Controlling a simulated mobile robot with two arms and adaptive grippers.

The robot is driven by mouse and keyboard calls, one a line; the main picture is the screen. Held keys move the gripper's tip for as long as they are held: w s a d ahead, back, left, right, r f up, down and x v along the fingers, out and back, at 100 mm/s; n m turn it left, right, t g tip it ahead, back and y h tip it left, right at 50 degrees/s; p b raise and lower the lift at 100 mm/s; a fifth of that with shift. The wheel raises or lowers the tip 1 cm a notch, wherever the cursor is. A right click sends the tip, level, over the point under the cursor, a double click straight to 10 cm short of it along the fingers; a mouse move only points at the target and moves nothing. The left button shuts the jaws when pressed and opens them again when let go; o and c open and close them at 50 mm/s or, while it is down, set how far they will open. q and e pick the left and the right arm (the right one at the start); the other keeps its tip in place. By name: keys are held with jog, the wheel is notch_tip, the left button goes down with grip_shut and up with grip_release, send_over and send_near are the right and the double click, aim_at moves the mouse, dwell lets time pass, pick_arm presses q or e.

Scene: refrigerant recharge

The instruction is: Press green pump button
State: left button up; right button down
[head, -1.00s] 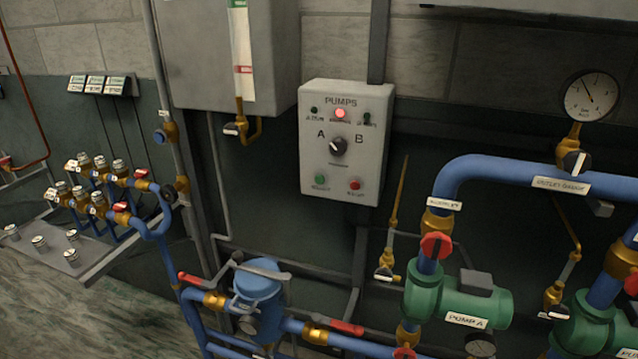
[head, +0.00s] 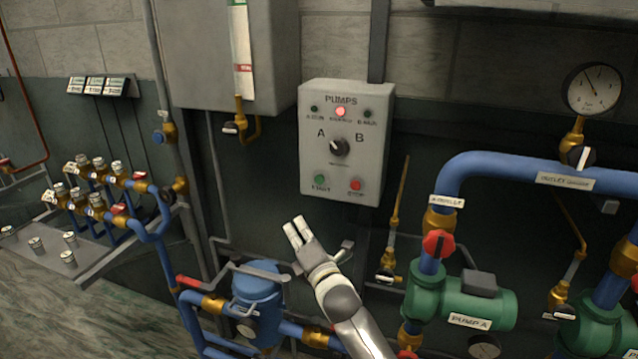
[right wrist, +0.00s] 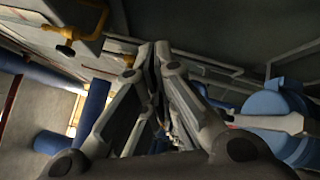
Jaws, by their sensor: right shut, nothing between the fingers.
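The grey pump control box (head: 344,168) hangs on the wall in the middle of the head view. The green button (head: 319,180) is at its lower left, above a label. The red button (head: 355,185) is at its lower right. A black selector knob (head: 339,147) sits between the letters A and B, and a red lamp (head: 340,112) glows above it. My right gripper (head: 296,229) is shut and empty, below and left of the green button and apart from the box in the picture. It also fills the right wrist view (right wrist: 155,60). My left gripper is not in view.
A blue strainer body (head: 257,300) with a grey handle stands below my right gripper. Green pump A (head: 455,305) and blue pipes are at the right. A grey cabinet (head: 205,55) with a yellow valve (head: 242,122) is at upper left. The wall below the box is fairly clear.

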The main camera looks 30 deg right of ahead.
aim_at(320, 179)
jog(key=shift+n+t, duration=0.6)
jog(key=shift+n, duration=0.1)
jog(key=r, duration=0.5)
jog(key=shift+s+d+r, duration=0.15)
jog(key=shift+d+r, duration=0.05)
jog(key=shift+r, duration=0.05)
jog(key=shift+w+d+b, duration=0.65)
jog(key=shift+w+d, duration=0.8)
jog(key=shift+d, duration=0.25)
jog(key=shift+w+d+b, duration=0.6)
jog(key=shift+w+d, duration=0.8)
jog(key=shift+d, duration=0.25)
jog(key=shift+w+d, duration=0.3)
